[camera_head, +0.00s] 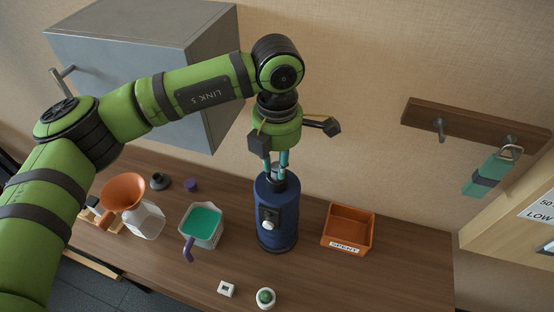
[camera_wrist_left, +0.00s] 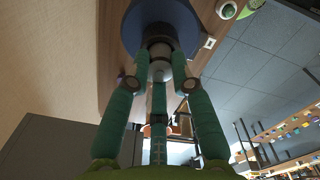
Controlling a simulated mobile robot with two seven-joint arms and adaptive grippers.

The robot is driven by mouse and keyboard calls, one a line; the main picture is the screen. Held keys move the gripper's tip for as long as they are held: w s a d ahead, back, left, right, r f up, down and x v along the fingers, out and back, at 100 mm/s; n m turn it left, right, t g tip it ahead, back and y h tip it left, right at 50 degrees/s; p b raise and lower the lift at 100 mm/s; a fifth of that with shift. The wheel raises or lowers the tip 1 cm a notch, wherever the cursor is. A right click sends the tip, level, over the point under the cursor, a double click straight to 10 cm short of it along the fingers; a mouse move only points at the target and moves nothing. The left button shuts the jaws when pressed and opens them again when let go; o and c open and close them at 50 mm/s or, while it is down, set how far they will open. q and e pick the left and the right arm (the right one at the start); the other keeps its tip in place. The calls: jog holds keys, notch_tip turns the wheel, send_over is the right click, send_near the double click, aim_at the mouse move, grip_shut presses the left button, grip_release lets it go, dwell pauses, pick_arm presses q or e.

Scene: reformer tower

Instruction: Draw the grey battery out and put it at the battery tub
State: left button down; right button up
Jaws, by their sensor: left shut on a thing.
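My left gripper (camera_head: 276,165) points down over the top of the blue tower (camera_head: 277,222), its teal fingers shut on the grey battery (camera_head: 277,172). Only a small pale part of the battery shows between the fingertips; whether its lower end is still in the tower's top opening I cannot tell. In the left wrist view the fingers close around the pale grey battery (camera_wrist_left: 159,52) in front of the blue tower (camera_wrist_left: 160,12). The orange tub (camera_head: 348,231), labelled SPENT, stands on the table right of the tower and looks empty. My right gripper is out of view.
A jug with teal contents (camera_head: 203,222) and a flask with an orange funnel (camera_head: 124,192) stand left of the tower. A small white box (camera_head: 227,289) and a green-topped round item (camera_head: 265,297) lie in front. A grey cabinet (camera_head: 140,60) and hook rail (camera_head: 470,124) hang behind.

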aim_at(277, 166)
pick_arm(q)
jog(key=shift+r, duration=0.1)
jog(key=shift+r+p, duration=1.25)
jog(key=shift+r, duration=1.65)
